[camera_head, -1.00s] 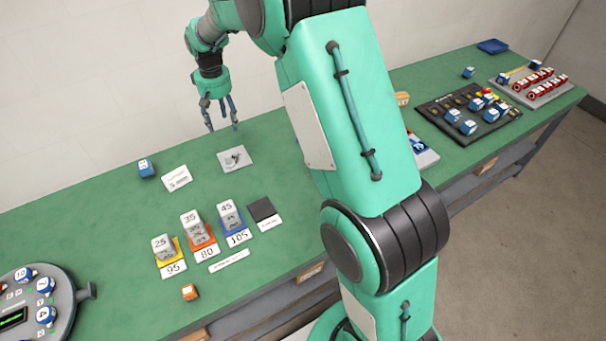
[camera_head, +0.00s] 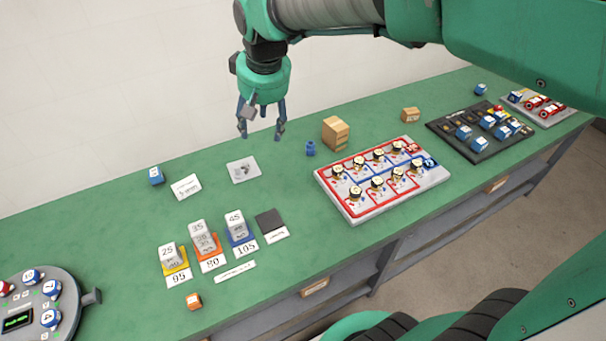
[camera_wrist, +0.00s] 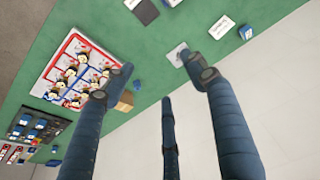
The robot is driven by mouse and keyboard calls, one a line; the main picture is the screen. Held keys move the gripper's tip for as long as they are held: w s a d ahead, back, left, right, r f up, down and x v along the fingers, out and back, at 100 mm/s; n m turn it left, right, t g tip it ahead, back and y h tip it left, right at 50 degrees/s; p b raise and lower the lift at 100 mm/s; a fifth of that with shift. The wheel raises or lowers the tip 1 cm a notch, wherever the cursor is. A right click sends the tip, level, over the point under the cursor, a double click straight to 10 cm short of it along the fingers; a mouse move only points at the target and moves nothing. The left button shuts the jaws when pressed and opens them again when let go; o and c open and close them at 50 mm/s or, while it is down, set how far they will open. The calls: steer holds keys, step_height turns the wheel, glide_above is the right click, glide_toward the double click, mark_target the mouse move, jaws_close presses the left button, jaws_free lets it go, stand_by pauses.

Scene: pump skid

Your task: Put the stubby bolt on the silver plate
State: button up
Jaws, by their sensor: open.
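The silver plate (camera_head: 238,178) lies flat on the green bench, with a small grey and dark shape on its face that I cannot make out. A short blue piece (camera_head: 310,148), which looks like the stubby bolt, stands on the bench to the right of the plate. My gripper (camera_head: 262,133) is open and empty, its fingers pointing down above the bench, between plate and blue piece in the picture. In the wrist view the blue piece (camera_wrist: 137,85) shows between the spread fingers, and the plate (camera_wrist: 176,53) is partly behind a fingertip.
A cardboard box (camera_head: 336,132) stands close to the right of the blue piece. A red-and-blue bordered board (camera_head: 345,208) lies in front of it. A blue cube (camera_head: 156,175) and a white card (camera_head: 186,187) are left of the plate. Weight blocks (camera_head: 198,236) stand nearer the front.

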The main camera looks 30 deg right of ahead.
steer(key=s+d+t, duration=0.1)
steer(key=s+t, duration=0.1)
steer(key=s, duration=2)
steer(key=shift+s+f+m, duration=0.3)
steer(key=shift+s, duration=0.05)
